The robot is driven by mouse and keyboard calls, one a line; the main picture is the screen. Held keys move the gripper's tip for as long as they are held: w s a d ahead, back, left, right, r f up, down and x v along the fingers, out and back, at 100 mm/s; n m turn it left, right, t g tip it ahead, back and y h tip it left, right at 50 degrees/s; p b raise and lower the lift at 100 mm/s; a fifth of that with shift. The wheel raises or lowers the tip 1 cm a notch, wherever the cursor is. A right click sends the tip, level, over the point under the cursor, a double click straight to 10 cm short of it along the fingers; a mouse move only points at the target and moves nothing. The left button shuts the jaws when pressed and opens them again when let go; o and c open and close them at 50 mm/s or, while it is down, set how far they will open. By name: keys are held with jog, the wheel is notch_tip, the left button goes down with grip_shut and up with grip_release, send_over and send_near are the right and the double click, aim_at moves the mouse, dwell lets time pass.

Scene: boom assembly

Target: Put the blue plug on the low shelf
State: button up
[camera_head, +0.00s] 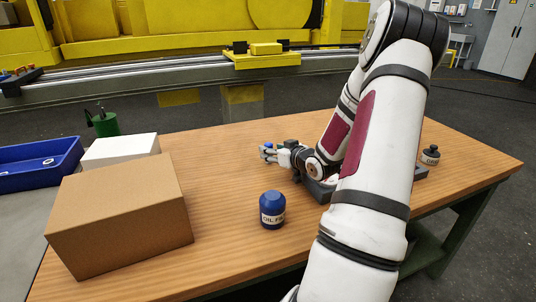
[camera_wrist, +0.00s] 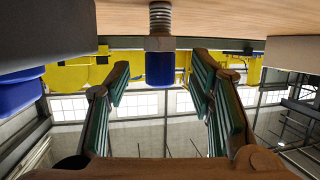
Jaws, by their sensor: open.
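The blue plug (camera_wrist: 160,68) shows in the wrist view with a blue cap, a grey collar and a threaded metal stem at the tabletop; this view looks upside down. My gripper (camera_wrist: 161,90) is open, its two green-padded fingers on either side of the plug with visible gaps. Whether the plug is fully between the pads I cannot tell. In the head view my gripper (camera_head: 267,153) is low over the middle of the wooden table, and only a bit of blue (camera_head: 268,146) shows by its fingers. A green lower shelf (camera_head: 428,245) is partly visible under the table's right end.
A blue-capped oil bottle (camera_head: 272,210) stands nearer on the wooden table (camera_head: 225,165). A cardboard box (camera_head: 120,215) and white box (camera_head: 120,150) are at left, beside a blue bin (camera_head: 40,165). A dark bottle (camera_head: 431,156) stands at right, beyond my arm.

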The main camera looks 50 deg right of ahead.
aim_at(269, 143)
jog(key=x, duration=0.3)
jog(key=shift+w, duration=0.15)
grip_shut()
jog(key=shift+r, duration=0.55)
notch_tip(269, 143, up, 2)
jog(key=shift+d+r, duration=0.1)
jog(key=a+f+p+v, duration=0.1)
jog(key=f+p+v, duration=0.1)
jog(key=v, duration=1.4)
jog(key=shift+f+p, duration=0.3)
jog(key=shift+f, duration=0.15)
